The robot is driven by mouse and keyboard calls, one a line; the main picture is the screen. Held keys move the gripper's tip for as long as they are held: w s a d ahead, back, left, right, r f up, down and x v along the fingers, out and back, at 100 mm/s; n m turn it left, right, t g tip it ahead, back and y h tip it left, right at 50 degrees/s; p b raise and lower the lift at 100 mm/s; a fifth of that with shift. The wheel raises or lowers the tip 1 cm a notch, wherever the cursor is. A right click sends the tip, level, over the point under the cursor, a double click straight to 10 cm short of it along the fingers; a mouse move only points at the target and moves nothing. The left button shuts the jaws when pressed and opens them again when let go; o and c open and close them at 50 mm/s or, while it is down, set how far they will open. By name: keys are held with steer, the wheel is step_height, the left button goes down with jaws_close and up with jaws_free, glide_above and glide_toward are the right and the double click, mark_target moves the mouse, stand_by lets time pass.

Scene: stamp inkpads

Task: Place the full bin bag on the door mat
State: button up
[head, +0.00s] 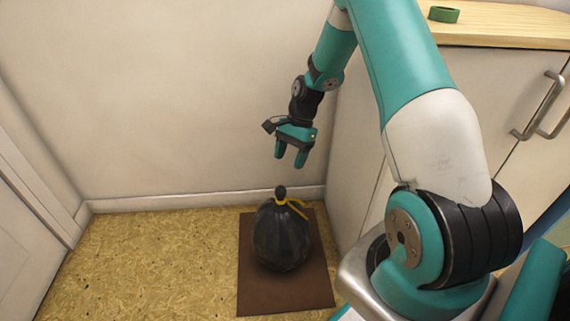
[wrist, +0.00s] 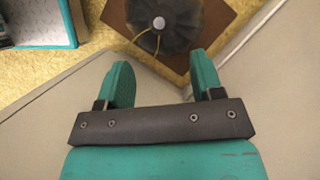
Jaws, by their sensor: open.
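The full bin bag (head: 282,238) is black, with a knotted top and a yellow tie. It stands upright on the brown door mat (head: 318,290) on the floor. In the wrist view the bag (wrist: 180,22) shows from above at the top, with its knot and yellow string, and a corner of the mat (wrist: 222,18) shows around it. My gripper (head: 291,163) is open and empty, pointing down above the bag and apart from it. Its two fingers (wrist: 162,82) are spread in the wrist view, with nothing between them.
A white cabinet with a wooden top (head: 500,28) and metal handles (head: 540,105) stands on the right. A green roll (head: 444,14) lies on that top. A wall is behind, and a white door or panel (head: 25,235) is at left. The speckled floor (head: 150,260) left of the mat is clear.

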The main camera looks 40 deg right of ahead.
steer(key=s+a+r+n, duration=0.2)
steer(key=a+r+n, duration=0.3)
steer(key=a+r, duration=0.25)
steer(key=s+a+r+n, duration=0.3)
steer(key=a+r+n, duration=0.2)
steer(key=a+r, duration=0.25)
steer(key=s+a+r+n, duration=0.4)
steer(key=s+a+n, duration=0.1)
steer(key=s, duration=0.4)
steer(key=s+a+r+n, duration=0.4)
steer(key=s+a+n, duration=0.2)
steer(key=s+n, duration=0.2)
steer(key=shift+s+a+t, duration=0.3)
steer(key=shift+s+t, duration=0.1)
steer(key=shift+s, duration=0.25)
steer(key=shift+r, duration=0.1)
